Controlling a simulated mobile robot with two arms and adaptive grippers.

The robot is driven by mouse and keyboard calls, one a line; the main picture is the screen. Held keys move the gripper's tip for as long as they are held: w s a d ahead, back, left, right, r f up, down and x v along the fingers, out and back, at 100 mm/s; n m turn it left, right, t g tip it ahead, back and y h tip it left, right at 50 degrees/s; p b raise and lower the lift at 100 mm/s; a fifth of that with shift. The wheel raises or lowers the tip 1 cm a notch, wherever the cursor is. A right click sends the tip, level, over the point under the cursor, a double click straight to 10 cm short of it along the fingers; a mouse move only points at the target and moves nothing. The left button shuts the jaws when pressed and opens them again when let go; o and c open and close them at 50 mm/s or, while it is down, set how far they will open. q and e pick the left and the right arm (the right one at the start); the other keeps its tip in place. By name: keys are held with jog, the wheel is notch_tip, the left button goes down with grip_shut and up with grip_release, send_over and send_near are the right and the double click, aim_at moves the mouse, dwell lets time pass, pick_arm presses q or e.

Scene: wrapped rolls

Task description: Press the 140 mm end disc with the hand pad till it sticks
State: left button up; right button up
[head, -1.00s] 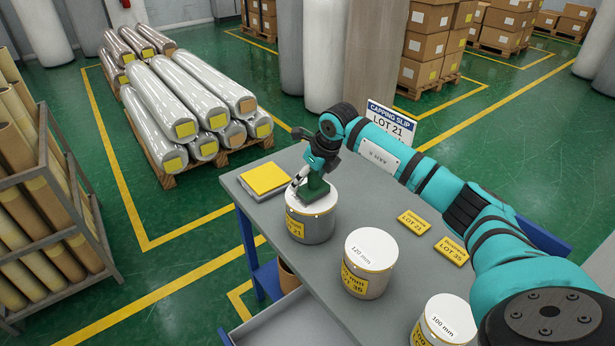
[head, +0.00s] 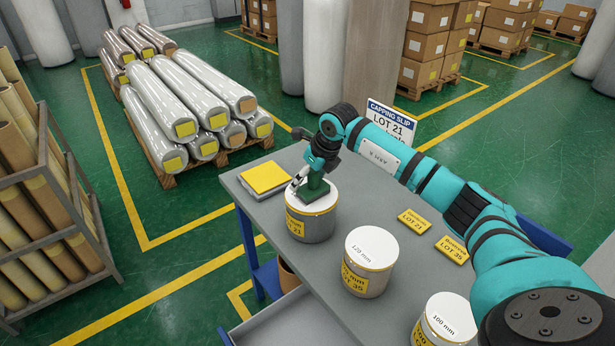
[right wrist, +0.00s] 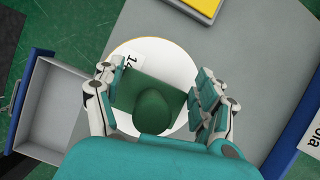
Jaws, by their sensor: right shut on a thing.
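The 140 mm end disc (head: 325,201) is white and lies on top of a grey roll (head: 312,224) with a yellow LOT 21 label, at the table's far left end. The green hand pad (head: 313,188) stands on the disc. My right gripper (head: 308,172) is shut on the pad from above. In the right wrist view the pad (right wrist: 150,98) sits between the two fingers of the gripper (right wrist: 157,88), over the white disc (right wrist: 180,62). The disc's printed number is partly covered there. Whether the disc is stuck cannot be seen. My left gripper is not in view.
A roll with a 120 mm disc (head: 372,246) and one with a 100 mm disc (head: 446,315) stand on the grey table (head: 330,290). A yellow pad stack (head: 265,178), two yellow lot tags (head: 414,222) and a capping slip sign (head: 390,122) are also there. An open drawer (head: 265,328) juts out in front.

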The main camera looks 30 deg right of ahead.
jog(key=shift+s+f, duration=0.1)
dwell(0.3)
jog(key=shift+r+p, duration=0.6)
jog(key=shift+r, duration=0.2)
jog(key=shift+r+p, duration=1.5)
jog(key=shift+r, duration=1.2)
